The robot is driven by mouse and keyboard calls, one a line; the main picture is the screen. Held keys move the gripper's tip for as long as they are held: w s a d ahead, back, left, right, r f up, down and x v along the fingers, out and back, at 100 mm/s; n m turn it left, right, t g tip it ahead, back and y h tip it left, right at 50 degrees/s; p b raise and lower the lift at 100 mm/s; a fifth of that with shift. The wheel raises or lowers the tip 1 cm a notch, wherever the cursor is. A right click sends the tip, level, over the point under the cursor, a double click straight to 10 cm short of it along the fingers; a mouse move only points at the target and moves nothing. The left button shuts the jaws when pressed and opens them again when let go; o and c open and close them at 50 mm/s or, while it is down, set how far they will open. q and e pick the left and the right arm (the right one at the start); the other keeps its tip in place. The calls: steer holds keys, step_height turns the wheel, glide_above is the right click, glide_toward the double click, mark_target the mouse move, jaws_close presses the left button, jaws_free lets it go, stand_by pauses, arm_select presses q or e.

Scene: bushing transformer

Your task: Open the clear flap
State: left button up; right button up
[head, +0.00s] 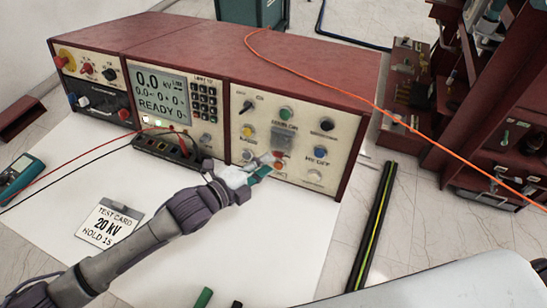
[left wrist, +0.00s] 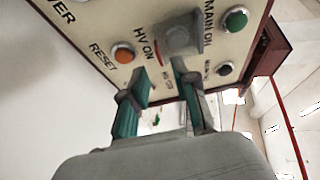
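The clear flap (head: 282,141) is a small grey translucent cover on the right-hand panel of the red tester (head: 330,75). In the left wrist view the flap (left wrist: 181,38) lies over a round button beside the "HV ON" label and looks closed. My left gripper (head: 265,168) is just in front of the panel, below the flap. In the left wrist view its teal-padded fingers (left wrist: 160,80) stand apart with nothing between them, tips pointing at the panel below the flap. Whether a fingertip touches the flap or panel is unclear. My right gripper is not in view.
Near the flap are an orange button (left wrist: 123,52), a green button (left wrist: 236,19) and a black knob (left wrist: 225,68). A test card (head: 108,222) lies on the white mat (head: 285,245). An orange cable (head: 400,122) crosses over the tester at right.

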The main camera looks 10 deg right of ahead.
mark_target(280, 145)
arm_select(q)
steer(key=x, duration=0.3)
steer(key=shift+w+d, duration=0.15)
steer(key=shift+d, duration=0.05)
jaws_close()
